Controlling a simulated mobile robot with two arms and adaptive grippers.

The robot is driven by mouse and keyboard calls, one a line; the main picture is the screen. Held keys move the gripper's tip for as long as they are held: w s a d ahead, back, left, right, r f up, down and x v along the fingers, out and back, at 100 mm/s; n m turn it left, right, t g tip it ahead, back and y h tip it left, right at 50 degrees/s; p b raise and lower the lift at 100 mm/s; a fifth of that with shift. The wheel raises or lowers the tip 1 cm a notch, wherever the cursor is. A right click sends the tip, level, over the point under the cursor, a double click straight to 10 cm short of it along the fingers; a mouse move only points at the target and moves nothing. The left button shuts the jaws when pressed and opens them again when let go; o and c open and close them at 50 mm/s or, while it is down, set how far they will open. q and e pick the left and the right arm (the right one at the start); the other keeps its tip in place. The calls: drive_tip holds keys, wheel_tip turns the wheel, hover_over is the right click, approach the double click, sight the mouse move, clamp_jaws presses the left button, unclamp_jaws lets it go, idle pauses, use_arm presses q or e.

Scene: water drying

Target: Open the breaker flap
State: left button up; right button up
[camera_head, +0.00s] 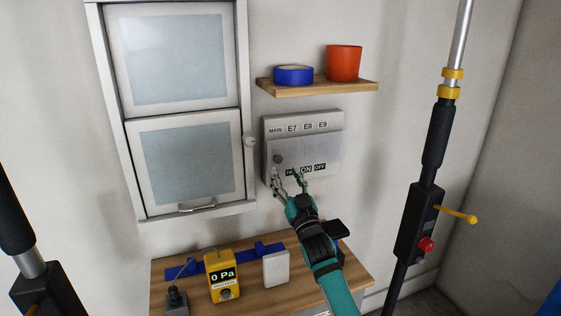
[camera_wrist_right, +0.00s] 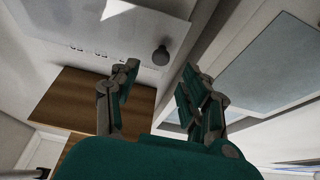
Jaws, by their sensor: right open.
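The breaker box (camera_head: 304,117) is a light grey box on the wall, with labels MAIN, E7, E8 and E9 along its top. Its grey flap (camera_head: 318,150) covers the front below the labels and looks closed. A dark round knob (camera_head: 278,158) sits at the flap's left side; it also shows in the right wrist view (camera_wrist_right: 161,56). My right gripper (camera_head: 288,176) is open and empty in front of the box's lower left, just below the knob. In the right wrist view the knob is beyond the gap between my fingertips (camera_wrist_right: 157,78). My left gripper is out of view.
A wooden shelf (camera_head: 349,87) with a blue roll (camera_head: 293,75) and an orange cup (camera_head: 343,63) is above the box. A framed cabinet (camera_head: 190,165) stands close left. Below, a wooden table (camera_head: 296,298) holds a yellow meter (camera_head: 221,278) and a white block (camera_head: 276,267).

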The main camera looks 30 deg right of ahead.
sight(279, 160)
drive_tip(key=x, duration=0.5)
clamp_jaws()
idle(0.4)
